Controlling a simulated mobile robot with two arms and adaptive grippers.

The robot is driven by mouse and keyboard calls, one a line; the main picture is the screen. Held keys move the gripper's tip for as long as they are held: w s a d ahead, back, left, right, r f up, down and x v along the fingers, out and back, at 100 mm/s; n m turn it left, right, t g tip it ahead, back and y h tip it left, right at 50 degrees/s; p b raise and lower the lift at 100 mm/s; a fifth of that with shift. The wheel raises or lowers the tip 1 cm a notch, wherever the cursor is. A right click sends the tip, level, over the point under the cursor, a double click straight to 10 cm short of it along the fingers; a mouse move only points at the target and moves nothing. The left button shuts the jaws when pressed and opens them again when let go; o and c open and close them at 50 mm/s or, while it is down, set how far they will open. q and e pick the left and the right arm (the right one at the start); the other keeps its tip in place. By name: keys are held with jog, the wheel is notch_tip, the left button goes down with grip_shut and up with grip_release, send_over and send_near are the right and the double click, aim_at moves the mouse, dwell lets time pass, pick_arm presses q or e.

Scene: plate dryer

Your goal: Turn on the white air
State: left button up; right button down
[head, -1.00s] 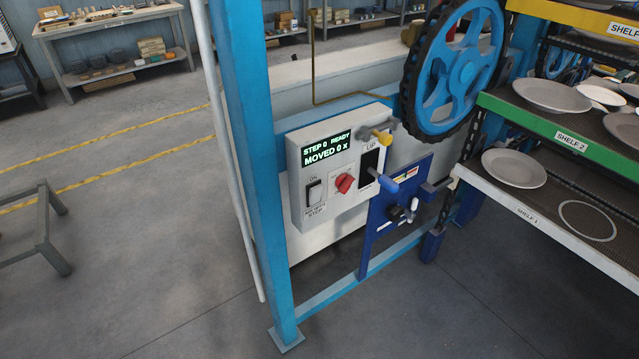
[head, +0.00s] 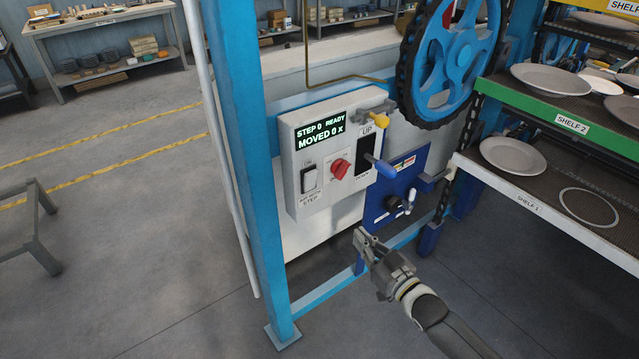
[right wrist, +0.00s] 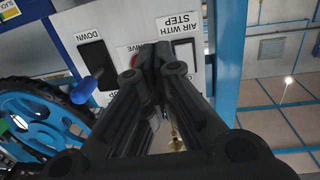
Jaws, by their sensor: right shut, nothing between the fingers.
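The white air rocker switch (head: 309,179) is at the lower left of the light control box (head: 292,140), above an "AIR WITH STEP" label and below "ON". My right gripper (head: 361,240) is below and right of the box in the head view, apart from the switch. Its fingers are shut and empty. In the right wrist view, the closed fingertips (right wrist: 157,62) overlap the upside-down box face near the "AIR WITH STEP" label (right wrist: 180,26) and partly hide the switch area. My left gripper is not in view.
A red knob (head: 340,169), a blue lever (head: 380,166) and a yellow-tipped lever (head: 378,118) are near the switch. The display (head: 320,134) reads "STEP 0 READY, MOVED 0 X". A blue post (head: 243,170) stands left of the box; plate shelves (head: 560,120) are at right.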

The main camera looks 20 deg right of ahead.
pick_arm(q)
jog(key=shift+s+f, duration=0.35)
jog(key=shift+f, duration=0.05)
pick_arm(e)
notch_tip(320, 180, up, 9)
jog(key=a+n+t+y, duration=0.1)
jog(key=a+y, duration=0.1)
jog(key=shift+a+t, duration=0.15)
jog(key=shift+t, duration=0.15)
jog(key=shift+w, duration=0.2)
pick_arm(q)
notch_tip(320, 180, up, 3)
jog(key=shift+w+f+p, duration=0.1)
jog(key=shift+p, duration=1.15)
pick_arm(e)
send_near(308, 161)
jog(key=x, duration=0.5)
jog(key=shift+f, duration=0.45)
jog(key=shift+w+a+r, duration=0.2)
jog(key=shift+w+r, duration=0.25)
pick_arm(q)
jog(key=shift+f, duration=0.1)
pick_arm(e)
jog(key=shift+s, duration=0.1)
